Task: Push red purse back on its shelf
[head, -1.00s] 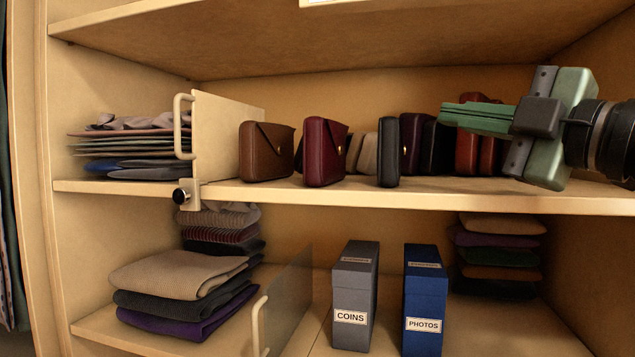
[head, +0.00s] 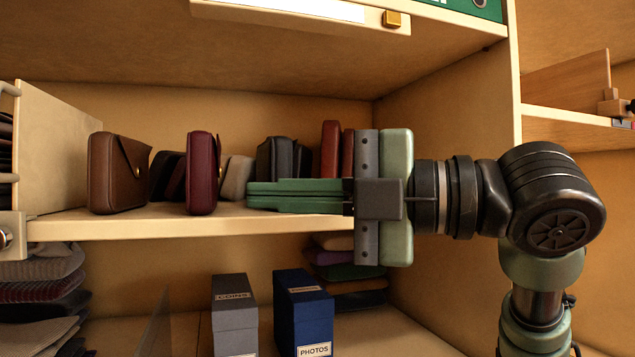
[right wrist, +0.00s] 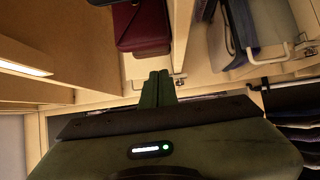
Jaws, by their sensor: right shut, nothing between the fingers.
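A dark red purse (head: 202,172) with a flap and small clasp stands upright near the front of the middle shelf (head: 300,228), right of a brown purse (head: 118,172). A dark red purse also shows at the top of the right wrist view (right wrist: 145,25). Brighter red upright items (head: 330,150) stand farther back, partly hidden by my gripper. My right gripper (head: 250,195) is shut and empty, its green fingers pointing left across the shelf front. Its tips are a little right of the dark red purse, apart from it in the picture. My left gripper is not in view.
Dark purses (head: 275,157) and a pale one (head: 237,177) stand behind. A divider panel (head: 60,150) with a handle bounds the shelf at left, a side wall (head: 450,120) at right. Below stand a grey box (head: 235,318) and a blue box (head: 302,315).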

